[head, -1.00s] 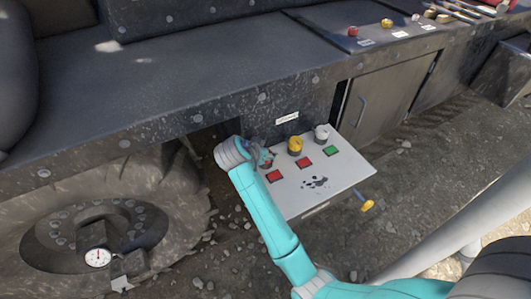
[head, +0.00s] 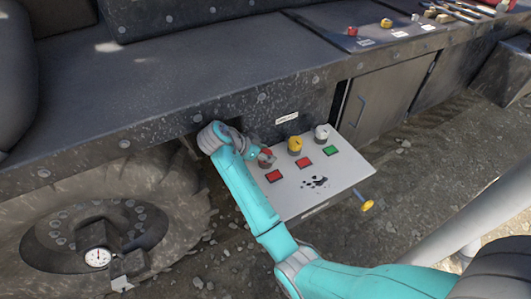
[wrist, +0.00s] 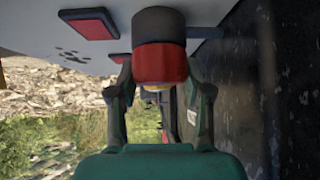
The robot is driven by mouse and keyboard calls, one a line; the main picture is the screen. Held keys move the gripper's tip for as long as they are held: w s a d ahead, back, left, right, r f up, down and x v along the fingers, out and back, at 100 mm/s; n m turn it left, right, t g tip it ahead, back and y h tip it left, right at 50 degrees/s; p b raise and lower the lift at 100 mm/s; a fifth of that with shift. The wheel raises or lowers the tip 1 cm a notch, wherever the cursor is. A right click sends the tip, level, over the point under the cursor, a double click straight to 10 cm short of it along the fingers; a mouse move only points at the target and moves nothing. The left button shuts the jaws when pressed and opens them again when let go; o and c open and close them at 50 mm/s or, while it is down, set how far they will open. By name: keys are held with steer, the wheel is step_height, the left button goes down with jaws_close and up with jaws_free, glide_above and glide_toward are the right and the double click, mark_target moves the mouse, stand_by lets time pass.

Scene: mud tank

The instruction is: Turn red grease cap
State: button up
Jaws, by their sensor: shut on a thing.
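The red grease cap (head: 266,160) stands at the left end of a row of caps on the pale panel (head: 335,182). In the wrist view the red cap (wrist: 160,64) sits on a dark grey base between my two fingers. My gripper (wrist: 160,88) is shut on the cap, one finger on each side. In the head view my gripper (head: 257,151) reaches the cap from the left and partly hides it.
A yellow cap (head: 294,145) and a grey-white cap (head: 321,133) stand right of the red one. A yellow-tipped handle (head: 367,205) sticks out at the panel's right. The dark vehicle body (head: 190,75) overhangs behind.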

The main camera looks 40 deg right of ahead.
steer(key=o, duration=1.2)
steer(key=shift+c, duration=0.2)
